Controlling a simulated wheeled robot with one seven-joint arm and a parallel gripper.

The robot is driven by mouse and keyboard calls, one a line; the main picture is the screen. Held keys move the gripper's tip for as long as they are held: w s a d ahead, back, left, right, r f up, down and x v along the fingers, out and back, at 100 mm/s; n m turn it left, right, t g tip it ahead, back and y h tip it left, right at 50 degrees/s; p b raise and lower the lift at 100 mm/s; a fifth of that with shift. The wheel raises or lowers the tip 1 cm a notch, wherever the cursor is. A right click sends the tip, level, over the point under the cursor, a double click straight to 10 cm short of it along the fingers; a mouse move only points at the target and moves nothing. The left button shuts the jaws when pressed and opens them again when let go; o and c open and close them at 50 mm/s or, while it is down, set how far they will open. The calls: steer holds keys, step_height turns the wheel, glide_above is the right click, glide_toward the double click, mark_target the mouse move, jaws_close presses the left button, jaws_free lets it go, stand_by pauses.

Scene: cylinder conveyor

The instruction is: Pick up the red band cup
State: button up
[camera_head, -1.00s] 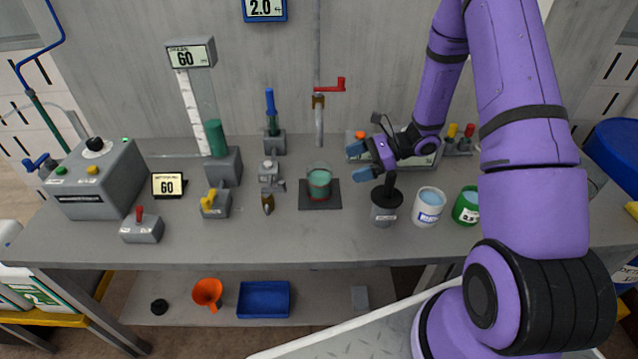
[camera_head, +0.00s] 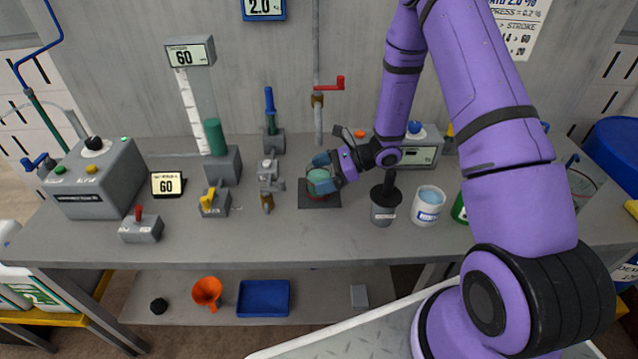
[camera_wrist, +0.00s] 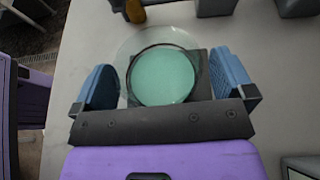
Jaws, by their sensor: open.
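A clear glass cup with pale green liquid (camera_wrist: 162,76) stands upright on a dark square pad (camera_head: 305,203). In the head view the cup (camera_head: 322,181) is partly hidden by my fingers, and a faint reddish strip shows near its base. No red band shows clearly in the wrist view. My gripper (camera_head: 321,172) is open, with its blue finger pads on either side of the cup. In the wrist view my gripper (camera_wrist: 164,84) has the cup between the pads, with a visible gap at the right; whether the left pad touches is unclear.
A grey valve fitting (camera_head: 268,178) stands to the left. A pipe with a red lever (camera_head: 328,84) comes down behind. The front of the bench is clear.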

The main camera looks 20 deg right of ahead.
steer(key=c, duration=1.3)
steer(key=shift+r, duration=5)
steer(key=o, duration=0.6)
steer(key=c, duration=0.6)
